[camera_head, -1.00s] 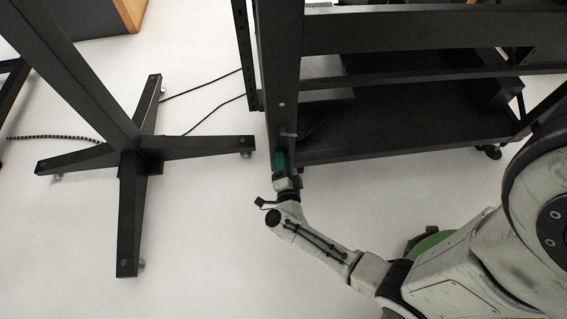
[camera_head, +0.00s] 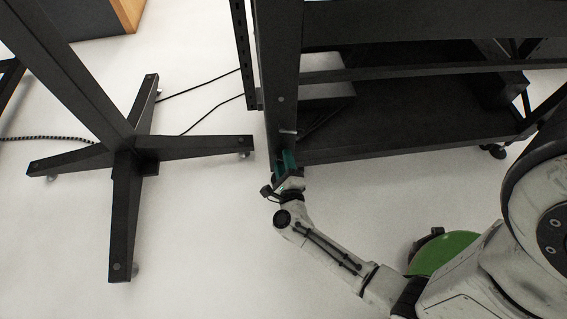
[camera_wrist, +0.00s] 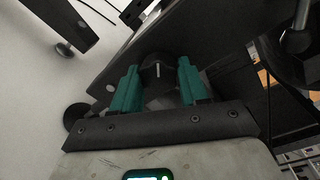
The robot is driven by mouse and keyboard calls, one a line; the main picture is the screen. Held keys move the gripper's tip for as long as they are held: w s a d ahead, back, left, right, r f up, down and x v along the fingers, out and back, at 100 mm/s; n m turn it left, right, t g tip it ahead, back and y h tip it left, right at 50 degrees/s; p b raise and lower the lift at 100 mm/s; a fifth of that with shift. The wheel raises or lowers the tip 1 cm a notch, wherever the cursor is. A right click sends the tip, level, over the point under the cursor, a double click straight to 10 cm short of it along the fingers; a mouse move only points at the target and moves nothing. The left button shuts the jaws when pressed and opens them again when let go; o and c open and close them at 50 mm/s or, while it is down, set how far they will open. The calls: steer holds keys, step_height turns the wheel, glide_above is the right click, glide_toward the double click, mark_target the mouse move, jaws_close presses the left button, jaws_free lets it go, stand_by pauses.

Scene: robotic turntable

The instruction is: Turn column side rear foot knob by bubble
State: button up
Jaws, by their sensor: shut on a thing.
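A dark round knob (camera_wrist: 156,74) with a white line on its face shows in the wrist view, low on the dark frame. The two teal fingers of my gripper (camera_wrist: 158,78) stand on either side of it, closed on it. In the head view my gripper (camera_head: 286,162) is low at the front of the black column (camera_head: 278,85), beside the lower shelf's near left corner. The knob is hidden there by the gripper and frame. I cannot make out a bubble level in either view.
A black cross-footed stand (camera_head: 125,160) is on the left, with thin cables (camera_head: 200,115) on the floor behind it. The dark lower shelf (camera_head: 400,120) extends right, with a caster (camera_head: 495,151) at its far end.

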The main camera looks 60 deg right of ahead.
steer(key=m, duration=1.1)
steer(key=shift+s+f+t, duration=0.1)
steer(key=shift+f+t, duration=0.15)
steer(key=shift+t, duration=0.05)
steer(key=shift+m, duration=0.4)
steer(key=o, duration=1.1)
steer(key=shift+r, duration=0.1)
steer(key=shift+c, duration=0.2)
steer(key=p+v, duration=0.2)
steer(key=v, duration=0.8)
steer(key=shift+s+a, duration=0.2)
steer(key=shift+a, duration=0.1)
